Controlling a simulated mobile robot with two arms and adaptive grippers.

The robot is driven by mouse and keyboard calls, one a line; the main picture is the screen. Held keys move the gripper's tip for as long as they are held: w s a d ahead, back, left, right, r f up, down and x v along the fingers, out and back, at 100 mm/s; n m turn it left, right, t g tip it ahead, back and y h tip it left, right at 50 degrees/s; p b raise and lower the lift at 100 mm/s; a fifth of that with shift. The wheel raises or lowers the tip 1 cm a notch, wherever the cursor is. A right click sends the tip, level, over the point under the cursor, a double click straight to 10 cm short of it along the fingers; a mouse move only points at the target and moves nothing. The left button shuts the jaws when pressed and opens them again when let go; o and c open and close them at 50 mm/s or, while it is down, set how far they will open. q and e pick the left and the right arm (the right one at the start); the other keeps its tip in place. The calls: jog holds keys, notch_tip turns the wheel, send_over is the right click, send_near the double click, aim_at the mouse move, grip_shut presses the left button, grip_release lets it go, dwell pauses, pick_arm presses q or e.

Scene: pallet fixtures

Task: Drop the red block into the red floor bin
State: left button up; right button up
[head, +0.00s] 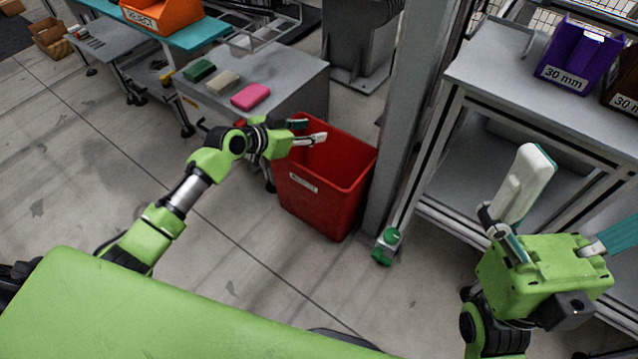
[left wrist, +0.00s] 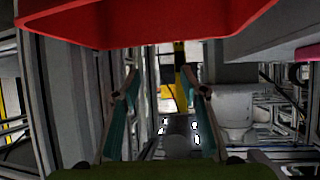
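The red floor bin (head: 330,195) stands on the floor at the centre of the head view, and its red wall shows along the top of the left wrist view (left wrist: 150,25). A pinkish-red block (head: 250,97) lies on the grey table behind the gripper. A small red patch (head: 240,122) shows beside the left wrist; I cannot tell what it is. The bin's bottom is hidden. My right gripper (head: 585,195) is open and empty.
A green block (head: 199,71) and a beige block (head: 223,82) lie on the same grey table (head: 290,75). A grey post (head: 405,110) stands close right of the bin. A workbench with a purple bin (head: 580,55) is at the right. Floor in front is clear.

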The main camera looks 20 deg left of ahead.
pick_arm(q)
jog(key=v, duration=1.1)
